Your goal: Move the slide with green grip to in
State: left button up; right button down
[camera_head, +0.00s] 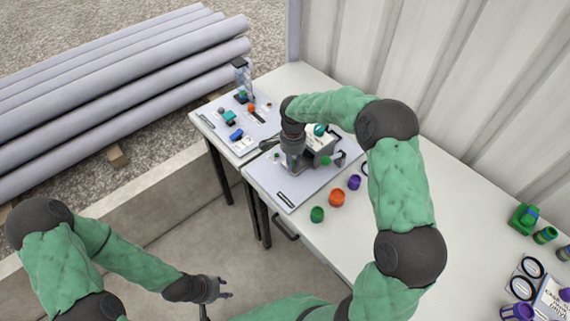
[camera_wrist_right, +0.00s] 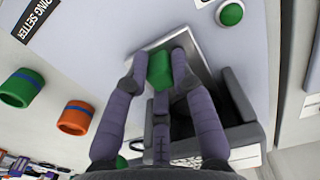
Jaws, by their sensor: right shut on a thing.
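The green grip (camera_wrist_right: 160,70) of the slide sits between the two fingertips of my right gripper (camera_wrist_right: 158,74) in the right wrist view. My right gripper is shut on this grip. A grey metal plate (camera_wrist_right: 199,66) lies around and beneath the grip, at the mouth of a dark grey housing (camera_wrist_right: 238,97). In the head view my right gripper (camera_head: 291,166) is low over the grey board and hides the grip. My left gripper (camera_head: 225,289) hangs empty and open in front of the table, away from the boards.
A green button (camera_wrist_right: 230,14) is close to the slide. Green (camera_head: 317,214), orange (camera_head: 336,198) and purple (camera_head: 354,182) cups stand on the table beside the board. A second board (camera_head: 240,145) with small parts lies to the left. A corrugated wall (camera_head: 480,90) borders the table.

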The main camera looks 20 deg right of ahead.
jog(key=shift+w+d+r, duration=0.3)
jog(key=shift+w+d, duration=0.05)
jog(key=shift+w, duration=0.05)
jog(key=c, duration=1.4)
grip_release()
jog(key=shift+o, duration=1.4)
jog(key=shift+d, duration=0.1)
jog(key=shift+d+f, duration=0.1)
jog(key=shift+a, duration=0.2)
notch_tip(320, 180, up, 12)
jog(key=shift+s, duration=0.2)
